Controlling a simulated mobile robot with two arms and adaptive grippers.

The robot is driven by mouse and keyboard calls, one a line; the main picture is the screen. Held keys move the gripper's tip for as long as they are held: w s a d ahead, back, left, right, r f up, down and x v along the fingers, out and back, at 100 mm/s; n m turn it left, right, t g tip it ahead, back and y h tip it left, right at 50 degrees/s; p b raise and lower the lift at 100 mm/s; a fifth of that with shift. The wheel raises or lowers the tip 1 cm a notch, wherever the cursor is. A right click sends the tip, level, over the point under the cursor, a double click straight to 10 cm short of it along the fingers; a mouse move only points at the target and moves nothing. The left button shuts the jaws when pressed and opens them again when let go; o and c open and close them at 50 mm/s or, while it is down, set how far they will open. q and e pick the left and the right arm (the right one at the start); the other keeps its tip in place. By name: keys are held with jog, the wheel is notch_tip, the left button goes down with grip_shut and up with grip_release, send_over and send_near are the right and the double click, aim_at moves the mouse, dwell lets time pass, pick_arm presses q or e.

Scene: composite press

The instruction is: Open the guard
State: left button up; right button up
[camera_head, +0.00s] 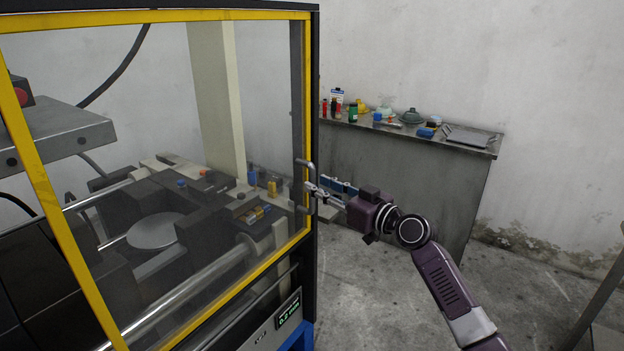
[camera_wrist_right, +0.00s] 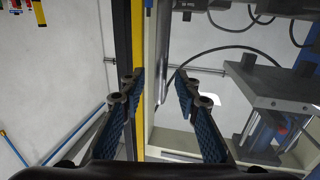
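The guard (camera_head: 305,120) is a clear panel in a yellow frame on the front of the press, and it looks closed. A metal handle (camera_head: 304,182) is on its right edge. My right gripper (camera_head: 317,187) is at the handle, coming from the right. In the right wrist view the gripper (camera_wrist_right: 157,84) is open, with a gap between its blue-padded fingers. A grey vertical bar (camera_wrist_right: 163,60), which looks like the handle, lies between the fingertips in the picture. Neither finger clearly touches it. My left gripper is out of view.
Behind the guard are the press parts, with a round plate (camera_head: 154,231). A metal bench (camera_head: 400,165) with bottles, small containers and a tray (camera_head: 470,136) stands against the back wall. The concrete floor (camera_head: 375,290) right of the press is clear apart from my arm above it.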

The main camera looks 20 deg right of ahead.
aim_at(314, 183)
jog(key=shift+x, duration=1.75)
jog(key=shift+c, duration=0.2)
grip_shut()
